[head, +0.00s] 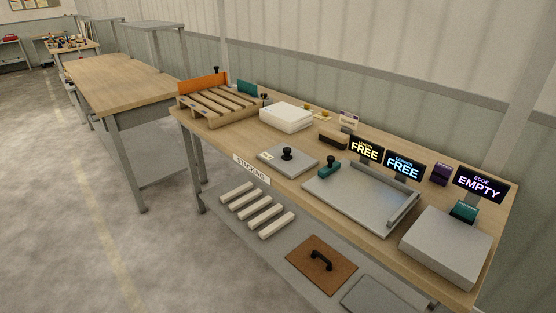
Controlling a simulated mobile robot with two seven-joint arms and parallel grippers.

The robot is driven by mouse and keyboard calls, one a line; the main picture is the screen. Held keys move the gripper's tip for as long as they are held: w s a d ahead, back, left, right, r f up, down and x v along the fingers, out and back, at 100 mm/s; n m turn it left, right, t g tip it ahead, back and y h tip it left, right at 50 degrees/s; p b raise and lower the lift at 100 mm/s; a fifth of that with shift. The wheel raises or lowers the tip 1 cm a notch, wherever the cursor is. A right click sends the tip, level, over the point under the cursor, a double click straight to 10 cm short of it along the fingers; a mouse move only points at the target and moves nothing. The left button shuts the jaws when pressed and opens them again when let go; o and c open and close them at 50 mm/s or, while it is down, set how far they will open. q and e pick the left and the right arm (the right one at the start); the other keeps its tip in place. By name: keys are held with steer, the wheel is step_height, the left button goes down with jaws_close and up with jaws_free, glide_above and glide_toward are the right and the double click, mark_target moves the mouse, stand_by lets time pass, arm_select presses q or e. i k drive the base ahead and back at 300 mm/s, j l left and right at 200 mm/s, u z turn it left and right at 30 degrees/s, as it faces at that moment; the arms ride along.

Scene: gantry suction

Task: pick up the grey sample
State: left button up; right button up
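No label marks the grey sample, so I cannot tell for certain which thing it is. A flat grey square plate (272,162) with a black knob (287,154) on top lies on the wooden workbench (330,171), left of the middle. A plain grey slab (384,297) lies on the lower shelf at the bottom edge, partly cut off. Neither of my grippers is in view, and nothing is seen held.
A grey tray station (350,201) with a raised fence and "FREE" displays (403,166) stands to the right. A grey box (445,245) sits by the "EMPTY" display (481,186). A white box (287,117), pallet (215,103) and brown panel (321,266) are nearby. Floor at left is clear.

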mark_target(288, 161)
steer(key=i+j+z, duration=0.1)
steer(key=z, duration=0.4)
steer(key=j+z, duration=0.25)
steer(key=z, duration=0.2)
steer(key=i+j+z, duration=0.2)
steer(key=j, duration=0.25)
steer(key=j+z, duration=0.2)
steer(key=j, duration=0.25)
steer(key=j+z, duration=0.1)
steer(key=j, duration=0.8)
